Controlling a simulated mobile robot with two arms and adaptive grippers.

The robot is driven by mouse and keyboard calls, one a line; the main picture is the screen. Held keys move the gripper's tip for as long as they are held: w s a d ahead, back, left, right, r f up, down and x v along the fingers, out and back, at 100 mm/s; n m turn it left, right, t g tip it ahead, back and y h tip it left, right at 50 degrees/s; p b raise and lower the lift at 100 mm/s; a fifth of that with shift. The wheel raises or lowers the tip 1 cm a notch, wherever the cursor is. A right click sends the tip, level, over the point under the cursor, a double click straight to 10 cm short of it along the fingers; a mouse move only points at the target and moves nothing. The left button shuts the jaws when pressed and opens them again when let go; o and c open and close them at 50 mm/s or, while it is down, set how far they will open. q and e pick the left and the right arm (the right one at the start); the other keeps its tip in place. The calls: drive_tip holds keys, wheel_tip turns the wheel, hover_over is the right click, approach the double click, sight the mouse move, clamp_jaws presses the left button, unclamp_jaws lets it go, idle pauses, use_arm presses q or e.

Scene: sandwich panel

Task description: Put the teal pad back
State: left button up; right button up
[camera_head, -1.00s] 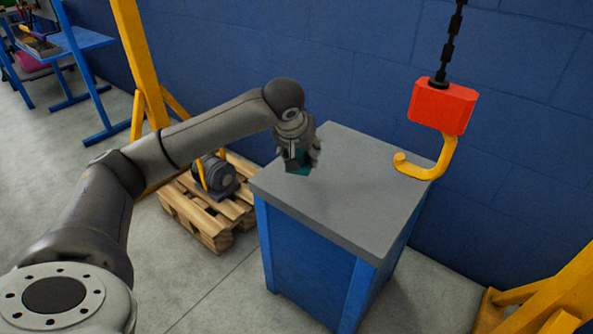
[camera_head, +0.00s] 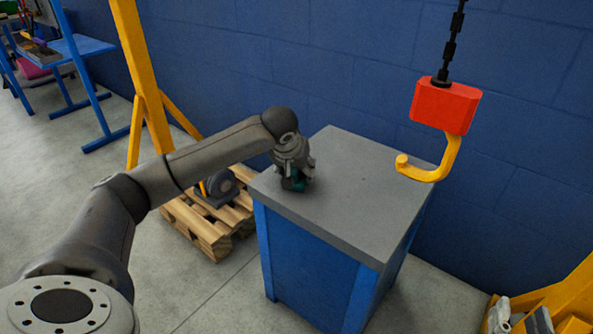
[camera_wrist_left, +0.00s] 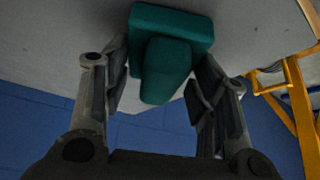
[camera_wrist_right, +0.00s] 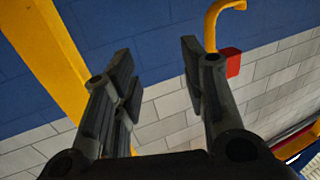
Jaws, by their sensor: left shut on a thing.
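The teal pad (camera_head: 296,184) is at the left part of the grey top of the blue cabinet (camera_head: 345,205). In the left wrist view the teal pad (camera_wrist_left: 166,68) shows as a wide block with a narrower raised grip. My left gripper (camera_head: 294,178) points down over it, and its fingers (camera_wrist_left: 160,85) are shut on the grip. The pad looks at or very near the top; I cannot tell whether it touches. My right gripper (camera_head: 520,320) shows at the lower right edge of the head view. Its fingers (camera_wrist_right: 158,75) are apart and empty.
A red hoist block (camera_head: 445,105) with a yellow hook (camera_head: 440,165) hangs right of the cabinet top. A wooden pallet (camera_head: 200,222) with a motor (camera_head: 222,187) stands left of the cabinet. The rest of the grey top is clear.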

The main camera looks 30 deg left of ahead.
use_arm(q)
drive_tip(key=o, duration=0.9)
